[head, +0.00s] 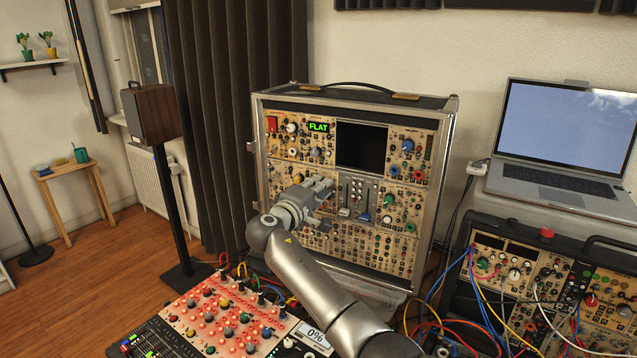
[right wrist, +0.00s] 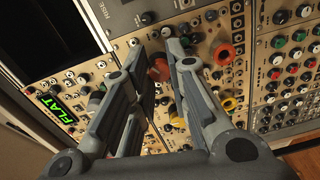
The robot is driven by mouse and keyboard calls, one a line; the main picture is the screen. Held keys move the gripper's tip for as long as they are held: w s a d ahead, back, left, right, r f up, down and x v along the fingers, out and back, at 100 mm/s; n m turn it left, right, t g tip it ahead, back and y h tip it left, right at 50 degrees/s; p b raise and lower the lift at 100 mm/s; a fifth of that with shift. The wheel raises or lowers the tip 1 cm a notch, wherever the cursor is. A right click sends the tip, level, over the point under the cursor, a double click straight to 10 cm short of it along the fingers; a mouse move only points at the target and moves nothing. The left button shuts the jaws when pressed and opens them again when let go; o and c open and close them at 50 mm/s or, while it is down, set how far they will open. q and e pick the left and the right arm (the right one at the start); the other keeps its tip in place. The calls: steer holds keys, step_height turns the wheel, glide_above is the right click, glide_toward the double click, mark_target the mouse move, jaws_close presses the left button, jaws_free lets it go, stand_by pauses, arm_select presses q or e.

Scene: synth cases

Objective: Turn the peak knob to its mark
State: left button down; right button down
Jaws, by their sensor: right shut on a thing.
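A green display (head: 318,127) on the case reads FLAT. It also shows in the right wrist view (right wrist: 57,106). My left gripper is not in view.
A red-lit mixer (head: 222,318) and patch cables lie below. A second synth case (head: 520,270) and a laptop (head: 560,125) stand at right.

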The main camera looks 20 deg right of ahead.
steer(key=m+p, duration=0.7)
steer(key=m, duration=0.9)
steer(key=m+p, duration=0.8)
steer(key=m, duration=0.9)
steer(key=shift+f+m+t+h, duration=0.2)
steer(key=shift+m+t+h, duration=0.1)
stand_by(0.5)
steer(key=c, duration=1.3)
jaws_free()
steer(key=shift+c, duration=0.2)
